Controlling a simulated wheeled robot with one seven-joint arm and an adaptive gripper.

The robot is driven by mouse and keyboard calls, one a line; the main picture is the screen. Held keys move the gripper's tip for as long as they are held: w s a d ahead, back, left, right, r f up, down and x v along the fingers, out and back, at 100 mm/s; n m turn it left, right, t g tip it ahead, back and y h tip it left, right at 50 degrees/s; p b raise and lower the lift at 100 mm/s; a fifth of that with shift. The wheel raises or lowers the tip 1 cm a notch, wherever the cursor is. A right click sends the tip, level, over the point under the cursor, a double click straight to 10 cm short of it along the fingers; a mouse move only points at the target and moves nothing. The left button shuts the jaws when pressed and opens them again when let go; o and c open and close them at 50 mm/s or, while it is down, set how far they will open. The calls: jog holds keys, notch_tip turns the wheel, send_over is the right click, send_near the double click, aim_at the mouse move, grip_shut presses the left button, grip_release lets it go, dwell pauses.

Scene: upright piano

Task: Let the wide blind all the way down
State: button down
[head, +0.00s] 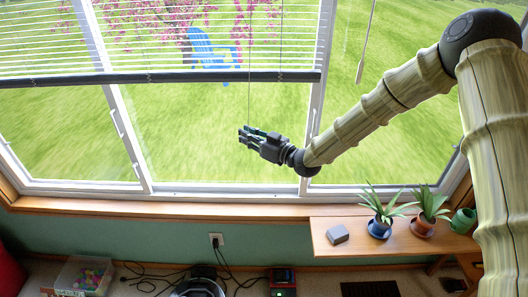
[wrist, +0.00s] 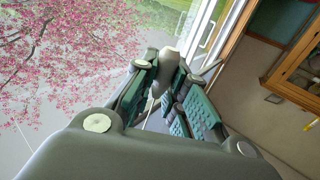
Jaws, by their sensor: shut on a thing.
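The wide blind (head: 110,60) hangs across the upper left of the window in the head view. Its dark bottom rail (head: 180,77) is level, with bare glass below it. A thin cord (head: 249,105) runs from the blind down to my gripper (head: 245,136), which is in front of the glass. In the wrist view, my gripper (wrist: 165,85) is closed around a grey cord pull (wrist: 168,66). The fingers partly hide the pull.
A pale wand (head: 361,65) hangs at the right window. A wooden shelf (head: 330,248) below the sill holds a grey box (head: 338,234), two potted plants (head: 382,215) and a green watering can (head: 464,220). A clear bin (head: 84,276) and cables lie on the floor. Space around my gripper looks clear.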

jog(key=shift+r+p, duration=0.35)
jog(key=shift+r, duration=1.3)
notch_tip(320, 180, up, 9)
jog(key=p, duration=0.2)
jog(key=shift+p, duration=0.35)
jog(key=shift+r, duration=0.1)
jog(key=shift+r+p, duration=1.5)
jog(key=shift+r, duration=2.9)
jog(key=shift+r+p, duration=1.75)
jog(key=shift+r, duration=2.75)
